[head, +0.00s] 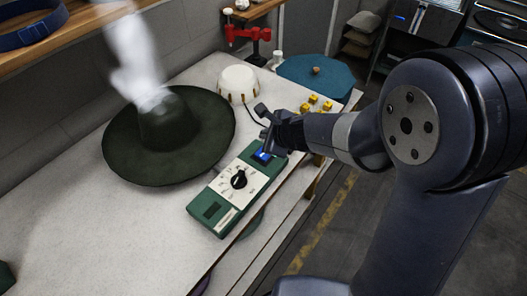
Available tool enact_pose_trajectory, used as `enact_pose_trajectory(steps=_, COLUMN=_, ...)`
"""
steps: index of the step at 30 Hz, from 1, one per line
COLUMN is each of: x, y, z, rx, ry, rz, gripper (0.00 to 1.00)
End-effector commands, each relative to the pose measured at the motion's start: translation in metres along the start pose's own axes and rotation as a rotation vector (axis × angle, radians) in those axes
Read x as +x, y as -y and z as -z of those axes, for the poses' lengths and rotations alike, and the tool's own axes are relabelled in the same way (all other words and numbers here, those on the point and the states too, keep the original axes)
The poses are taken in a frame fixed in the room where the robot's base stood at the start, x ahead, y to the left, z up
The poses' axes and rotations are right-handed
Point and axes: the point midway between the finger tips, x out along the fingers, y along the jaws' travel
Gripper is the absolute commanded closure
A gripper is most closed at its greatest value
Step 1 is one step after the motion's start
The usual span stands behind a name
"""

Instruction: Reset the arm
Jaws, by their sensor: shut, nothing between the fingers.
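My gripper (264,128) is at the end of my dark arm, which reaches in from the right. It is shut and empty, above the far end of a green control box (205,211). The box has a black dial (239,180) on a white face and a lit blue part (262,156) just below my gripper. I cannot tell whether the gripper touches the box. A dark green wide-brimmed hat (118,163) lies on the pale table to the left, with white steam (131,50) above its crown.
A white dome (238,84), yellow pieces (317,104) and a blue round lid-like thing (316,74) stand behind my gripper. A red clamp-like tool (248,34) is at the back. The table (90,235) is clear at front left.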

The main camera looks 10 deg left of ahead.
Motion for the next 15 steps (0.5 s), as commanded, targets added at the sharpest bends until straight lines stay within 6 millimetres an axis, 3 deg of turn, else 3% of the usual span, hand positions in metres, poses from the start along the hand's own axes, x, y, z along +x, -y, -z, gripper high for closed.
enact_pose_trajectory(steps=15, x=0.0096, y=-0.0071, z=0.007, rx=0.0, ry=0.0, rz=-0.001, gripper=1.0)
